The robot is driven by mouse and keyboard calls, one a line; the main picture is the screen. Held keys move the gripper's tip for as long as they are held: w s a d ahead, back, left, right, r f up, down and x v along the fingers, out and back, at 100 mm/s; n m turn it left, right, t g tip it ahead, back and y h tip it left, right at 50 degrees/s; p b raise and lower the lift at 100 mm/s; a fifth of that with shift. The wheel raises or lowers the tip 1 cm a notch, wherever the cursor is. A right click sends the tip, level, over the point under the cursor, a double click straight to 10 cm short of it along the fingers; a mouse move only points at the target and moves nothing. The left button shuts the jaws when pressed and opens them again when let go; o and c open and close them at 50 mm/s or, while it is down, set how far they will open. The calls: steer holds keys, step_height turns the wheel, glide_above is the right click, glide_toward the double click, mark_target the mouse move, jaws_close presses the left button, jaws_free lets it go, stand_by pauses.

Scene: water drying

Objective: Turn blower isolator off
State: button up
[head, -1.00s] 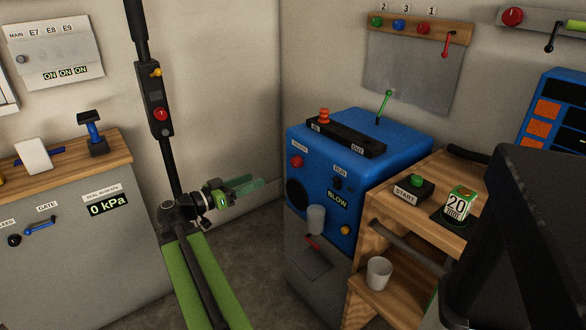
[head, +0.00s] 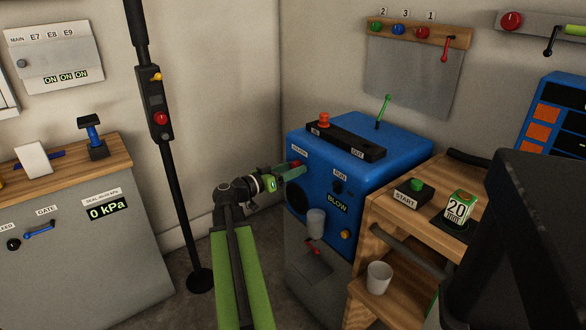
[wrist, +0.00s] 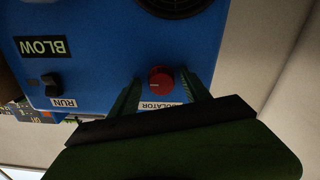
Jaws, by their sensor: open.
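The blue blower machine (head: 350,150) stands at centre right with its isolator, a red round knob (head: 295,163), on its front face. In the wrist view the red knob (wrist: 161,80) has a pale pointer line and sits between my two green fingers. The label by it (wrist: 158,106), partly hidden, ends in "OLATOR". My gripper (head: 296,172) is open, its fingers on either side of the knob with gaps visible. I cannot tell whether either finger touches the knob. In the head view my fingers hide part of it.
A black RUN switch (wrist: 51,84) and BLOW label (wrist: 42,47) are on the same panel. A wooden cart (head: 420,217) with a START button (head: 416,186) stands to the right. A black post (head: 172,180) stands to the left of my arm.

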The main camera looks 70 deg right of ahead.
steer(key=shift+c, duration=0.2)
jaws_close()
steer(key=shift+d, duration=0.45)
steer(key=shift+a, duration=0.25)
steer(key=n, duration=1.7)
steer(key=shift+a+n, duration=0.3)
steer(key=shift+n, duration=0.1)
steer(key=shift+s, duration=0.1)
